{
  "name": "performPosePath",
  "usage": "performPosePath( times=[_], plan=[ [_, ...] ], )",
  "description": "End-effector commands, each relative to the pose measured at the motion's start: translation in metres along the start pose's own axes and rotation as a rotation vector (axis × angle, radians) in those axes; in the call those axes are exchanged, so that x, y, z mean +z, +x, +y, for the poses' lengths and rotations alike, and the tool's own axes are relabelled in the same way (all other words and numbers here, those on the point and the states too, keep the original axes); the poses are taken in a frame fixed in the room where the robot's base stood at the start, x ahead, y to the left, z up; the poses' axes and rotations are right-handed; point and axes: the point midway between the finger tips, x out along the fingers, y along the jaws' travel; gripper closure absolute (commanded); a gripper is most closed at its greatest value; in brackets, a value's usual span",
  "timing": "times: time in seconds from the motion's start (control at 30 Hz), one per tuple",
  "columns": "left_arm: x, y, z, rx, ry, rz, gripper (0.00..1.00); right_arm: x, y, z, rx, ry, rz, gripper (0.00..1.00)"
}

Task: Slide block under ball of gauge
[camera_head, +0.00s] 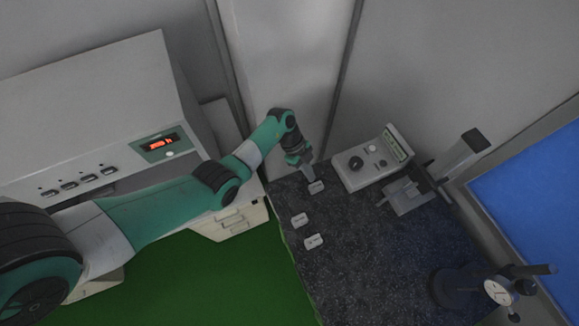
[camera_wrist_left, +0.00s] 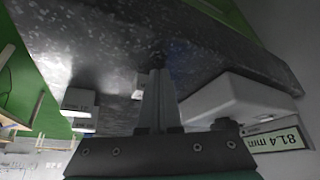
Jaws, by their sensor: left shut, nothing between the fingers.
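Three small pale labelled blocks lie on the dark speckled table: one at the back (camera_head: 316,187), one in the middle (camera_head: 299,220) and one at the front (camera_head: 314,241). Two pale blocks also show at the left in the left wrist view (camera_wrist_left: 80,99). My left gripper (camera_head: 309,177) is shut and empty, pointing down right by the back block; I cannot tell whether it touches. Its closed fingers show in the left wrist view (camera_wrist_left: 158,88). A dial gauge (camera_head: 498,291) on a dark stand is at the lower right. Its ball cannot be made out. My right gripper is out of view.
A pale box with a knob (camera_head: 354,178) stands right of the back block; its display shows in the left wrist view (camera_wrist_left: 279,139). A metal stand (camera_head: 410,200) is beyond it. The speckled table's middle (camera_head: 365,250) is clear. A cabinet (camera_head: 100,120) stands left.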

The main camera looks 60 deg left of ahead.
Motion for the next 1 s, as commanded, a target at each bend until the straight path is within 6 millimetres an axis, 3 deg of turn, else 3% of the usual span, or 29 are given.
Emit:
performPosePath(
  times=[1.0],
  plan=[
    [-0.036, 0.018, 0.024, 0.002, 0.000, 0.000, 1.00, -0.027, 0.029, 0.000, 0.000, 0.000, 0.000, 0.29]
  ],
)
